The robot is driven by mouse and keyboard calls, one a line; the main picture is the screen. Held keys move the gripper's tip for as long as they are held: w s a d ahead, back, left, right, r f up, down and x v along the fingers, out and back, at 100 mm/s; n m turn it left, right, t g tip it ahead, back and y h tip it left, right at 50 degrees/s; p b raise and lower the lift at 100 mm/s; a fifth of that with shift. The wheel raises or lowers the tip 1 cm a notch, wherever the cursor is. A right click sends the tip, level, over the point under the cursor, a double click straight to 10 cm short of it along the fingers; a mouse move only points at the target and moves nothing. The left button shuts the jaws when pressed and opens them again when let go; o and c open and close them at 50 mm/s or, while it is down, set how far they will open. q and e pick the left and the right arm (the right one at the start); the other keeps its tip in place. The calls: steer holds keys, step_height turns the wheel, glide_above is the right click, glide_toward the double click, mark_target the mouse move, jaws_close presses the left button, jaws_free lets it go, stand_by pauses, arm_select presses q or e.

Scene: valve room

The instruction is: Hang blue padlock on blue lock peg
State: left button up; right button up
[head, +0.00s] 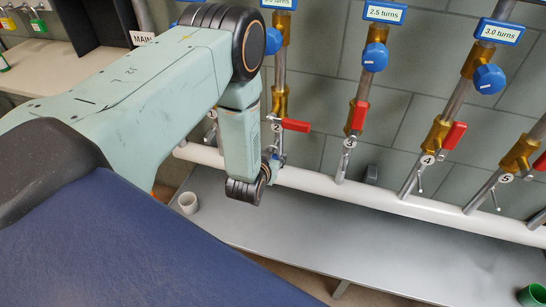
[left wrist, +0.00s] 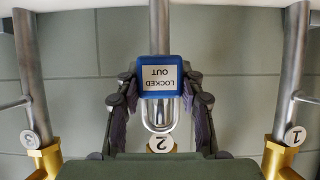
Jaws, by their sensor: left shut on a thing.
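The blue padlock (left wrist: 159,78), with a white "LOCKED OUT" label that reads upside down, is between the fingers of my left gripper (left wrist: 160,92), which is shut on it. Its metal shackle (left wrist: 160,122) points down in the left wrist view, in front of pipe 2 and close to the number 2 tag (left wrist: 161,144). I cannot tell whether the shackle passes around anything there. In the head view my left gripper (head: 272,168) is by pipe 2, below a red valve handle (head: 295,125), mostly hidden by my wrist. I cannot make out a blue lock peg. My right gripper is not in view.
Pipes with blue knobs (head: 374,57), red handles and number tags line the tiled wall. A white horizontal pipe (head: 400,204) runs below them. A grey bench (head: 340,235) holds a pale cup (head: 188,203) and a green cup (head: 532,295). A green padlock (head: 39,26) hangs at upper left.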

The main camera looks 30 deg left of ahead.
arm_select(q)
steer(key=shift+s, duration=0.1)
steer(key=s+d+p, duration=0.1)
steer(key=s+p, duration=0.2)
steer(key=s, duration=0.4)
steer(key=shift+d, duration=0.35)
stand_by(0.8)
stand_by(0.4)
